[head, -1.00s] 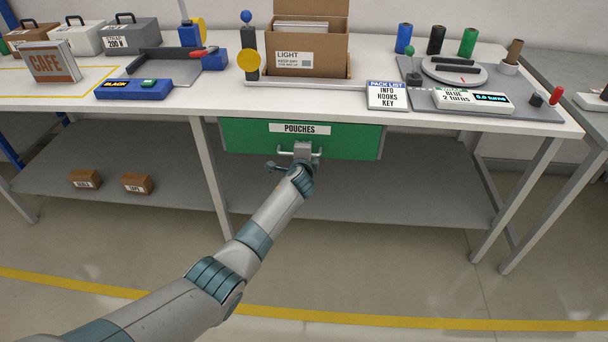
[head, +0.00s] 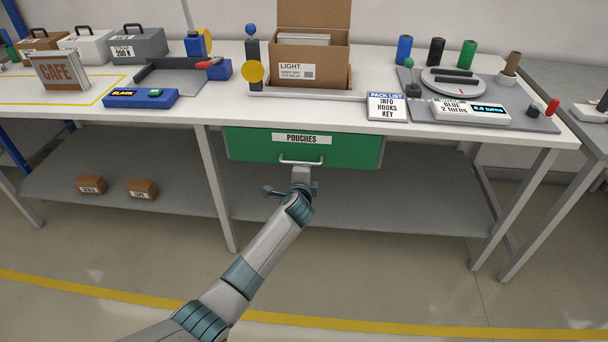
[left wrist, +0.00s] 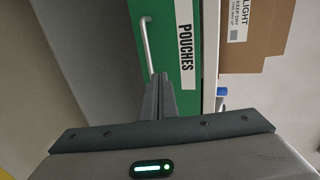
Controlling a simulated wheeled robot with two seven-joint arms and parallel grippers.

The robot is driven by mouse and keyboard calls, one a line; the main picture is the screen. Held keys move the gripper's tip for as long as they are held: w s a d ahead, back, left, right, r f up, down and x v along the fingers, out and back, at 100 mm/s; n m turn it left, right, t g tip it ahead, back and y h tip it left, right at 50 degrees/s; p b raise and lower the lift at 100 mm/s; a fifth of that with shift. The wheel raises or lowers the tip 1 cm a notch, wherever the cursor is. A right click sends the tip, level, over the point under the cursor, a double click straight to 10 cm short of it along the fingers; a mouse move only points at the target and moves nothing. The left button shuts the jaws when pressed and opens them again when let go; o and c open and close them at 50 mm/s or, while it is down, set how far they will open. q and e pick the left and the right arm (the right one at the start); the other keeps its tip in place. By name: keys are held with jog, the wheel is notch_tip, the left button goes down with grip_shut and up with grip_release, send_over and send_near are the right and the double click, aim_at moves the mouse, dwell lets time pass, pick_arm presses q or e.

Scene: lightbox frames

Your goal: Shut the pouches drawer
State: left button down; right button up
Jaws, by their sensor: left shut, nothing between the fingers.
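The green pouches drawer (head: 250,150) sits under the tabletop, its front just below the table edge, and no inside of it shows. Its pale bar handle (head: 301,162) is in the middle, below the POUCHES label (head: 301,139). The handle also shows in the left wrist view (left wrist: 147,45). My left gripper (head: 301,170) is shut and empty, just below the handle in the head view. In the left wrist view its closed fingers (left wrist: 158,88) point at the drawer front beside the handle; I cannot tell whether they touch it. My right gripper is out of view.
The worktable (head: 225,110) carries an open cardboard box (head: 312,70), a pack list card (head: 387,106) and several fixtures. Its lower shelf (head: 400,215) lies under the drawer, with small boxes (head: 90,185) at left. The floor in front is clear.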

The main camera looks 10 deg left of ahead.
pick_arm(q)
jog(key=shift+v, duration=2)
jog(key=s+a+f+n+g+h, duration=0.1)
jog(key=s+a+f+n+g, duration=0.15)
jog(key=s+f, duration=0.95)
jog(key=s+a+f+n+g, duration=0.2)
jog(key=s+f+n, duration=0.35)
jog(key=f, duration=0.95)
jog(key=s+a+f+n+g, duration=0.1)
jog(key=s+a+f+n, duration=0.1)
jog(key=s+f, duration=0.4)
jog(key=s+a+f+n+g, duration=0.2)
jog(key=s+f, duration=0.4)
jog(key=s, duration=1.1)
jog(key=s+a+f+n+g, duration=0.1)
jog(key=s+a+f+n, duration=0.2)
jog(key=s+f, duration=0.3)
jog(key=s, duration=0.5)
jog(key=shift+s+f+n, duration=0.2)
jog(key=shift+s+n, duration=0.15)
jog(key=shift+n, duration=0.05)
jog(key=shift+d+g, duration=0.1)
jog(key=shift+g, duration=0.15)
